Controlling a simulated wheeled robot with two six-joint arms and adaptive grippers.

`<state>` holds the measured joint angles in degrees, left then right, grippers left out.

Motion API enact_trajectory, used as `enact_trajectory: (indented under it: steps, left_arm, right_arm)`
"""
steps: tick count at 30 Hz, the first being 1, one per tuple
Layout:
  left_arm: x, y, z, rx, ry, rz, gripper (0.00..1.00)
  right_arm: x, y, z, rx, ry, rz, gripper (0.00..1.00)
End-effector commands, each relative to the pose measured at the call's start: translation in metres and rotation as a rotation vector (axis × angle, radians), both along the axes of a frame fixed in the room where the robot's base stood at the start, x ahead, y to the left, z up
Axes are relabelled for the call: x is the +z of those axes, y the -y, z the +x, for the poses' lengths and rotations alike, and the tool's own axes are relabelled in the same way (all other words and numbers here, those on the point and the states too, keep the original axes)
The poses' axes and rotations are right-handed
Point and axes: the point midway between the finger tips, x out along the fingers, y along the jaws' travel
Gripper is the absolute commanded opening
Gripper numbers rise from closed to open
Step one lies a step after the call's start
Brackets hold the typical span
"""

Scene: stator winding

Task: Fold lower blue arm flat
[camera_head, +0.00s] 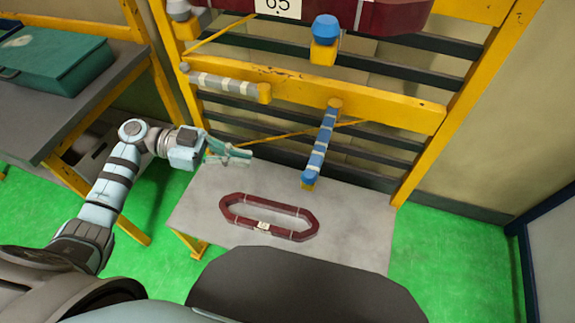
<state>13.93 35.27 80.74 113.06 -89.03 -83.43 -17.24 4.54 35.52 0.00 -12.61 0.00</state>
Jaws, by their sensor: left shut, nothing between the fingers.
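The lower blue arm (320,147) is a blue bar with white bands. It is joined at the yellow crossbar of the rack and sticks out from it toward me, with a yellow tip at its near end. My left gripper (240,153) is shut and empty, left of the blue arm and apart from it, over the back left of the grey table. My right gripper is not in view.
A grey banded arm (225,85) lies along the yellow crossbar (385,106). Another dark red coil (270,217) lies on the grey table (350,235). A green case (55,58) sits on the left bench.

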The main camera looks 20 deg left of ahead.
Motion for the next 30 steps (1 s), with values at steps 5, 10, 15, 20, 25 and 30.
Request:
enact_trajectory:
  steps: [5, 10, 15, 20, 25, 30]
  left_arm:
    - [-0.003, 0.039, 0.005, -0.001, 0.000, -0.006, 0.00]
    - [-0.010, 0.074, 0.010, -0.001, -0.001, -0.005, 0.00]
    - [-0.016, 0.096, 0.013, 0.000, -0.002, -0.003, 0.00]
    - [-0.019, 0.103, 0.014, 0.000, -0.001, -0.001, 0.00]
    - [-0.020, 0.103, 0.014, 0.000, -0.001, 0.000, 0.00]
    - [-0.020, 0.104, 0.014, 0.003, -0.001, 0.000, 0.00]
  right_arm:
    - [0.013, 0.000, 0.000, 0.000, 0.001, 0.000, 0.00]
    - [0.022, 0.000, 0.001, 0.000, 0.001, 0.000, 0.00]
    - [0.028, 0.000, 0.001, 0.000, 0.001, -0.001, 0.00]
    - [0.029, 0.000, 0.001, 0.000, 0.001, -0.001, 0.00]
    - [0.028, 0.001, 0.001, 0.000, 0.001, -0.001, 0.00]
    - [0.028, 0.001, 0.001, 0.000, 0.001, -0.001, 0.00]
